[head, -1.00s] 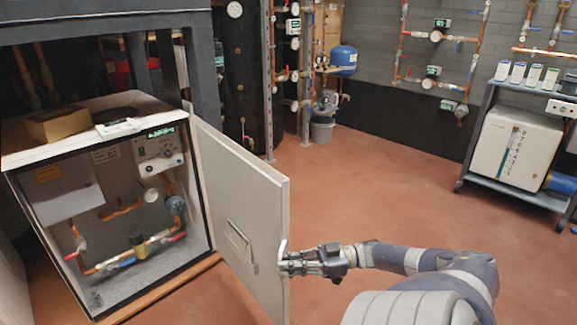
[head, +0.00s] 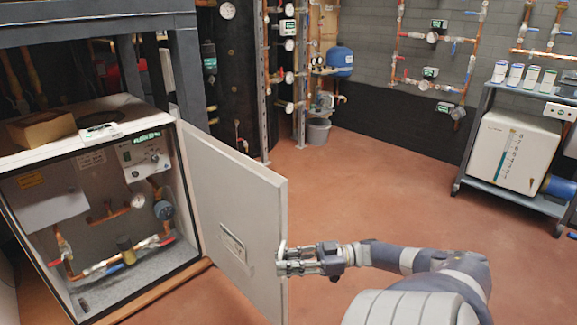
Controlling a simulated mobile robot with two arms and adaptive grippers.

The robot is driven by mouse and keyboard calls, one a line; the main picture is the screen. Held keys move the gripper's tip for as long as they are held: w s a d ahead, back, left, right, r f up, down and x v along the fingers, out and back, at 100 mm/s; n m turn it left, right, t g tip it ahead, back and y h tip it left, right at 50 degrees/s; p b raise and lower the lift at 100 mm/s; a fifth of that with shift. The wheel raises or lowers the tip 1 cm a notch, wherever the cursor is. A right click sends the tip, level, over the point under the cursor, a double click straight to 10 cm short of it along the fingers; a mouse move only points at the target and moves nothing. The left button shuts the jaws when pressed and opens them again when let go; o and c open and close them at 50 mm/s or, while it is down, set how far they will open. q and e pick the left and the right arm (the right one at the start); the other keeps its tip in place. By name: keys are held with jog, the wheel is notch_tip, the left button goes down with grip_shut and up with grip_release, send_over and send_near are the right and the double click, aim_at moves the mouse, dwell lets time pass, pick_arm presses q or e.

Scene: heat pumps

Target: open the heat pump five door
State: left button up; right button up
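The heat pump cabinet (head: 95,130) stands at the left with its front open. Copper pipes, valves and gauges show inside. Its white door (head: 236,205) is swung out to the right, wide open, with the hinge edge at the cabinet's right side. My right gripper (head: 284,260) is at the door's free edge, low down, with its fingers touching or very close to the edge. The fingers look closed around the edge, but the far finger is partly hidden. My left gripper is not in view.
A cardboard box (head: 41,129) and a small white device (head: 100,132) lie on the cabinet top. A grey cart (head: 515,195) with a white unit stands at the right. A grey bucket (head: 319,130) stands at the back wall. The reddish floor (head: 390,180) between is clear.

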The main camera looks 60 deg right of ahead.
jog(key=shift+w+r, duration=0.1)
jog(key=shift+w, duration=0.15)
jog(key=shift+s, duration=0.1)
jog(key=shift+s+f, duration=0.15)
jog(key=shift+f, duration=0.05)
jog(key=v, duration=1.1)
jog(key=shift+s+d, duration=0.3)
jog(key=shift+s+r, duration=0.1)
dwell(0.4)
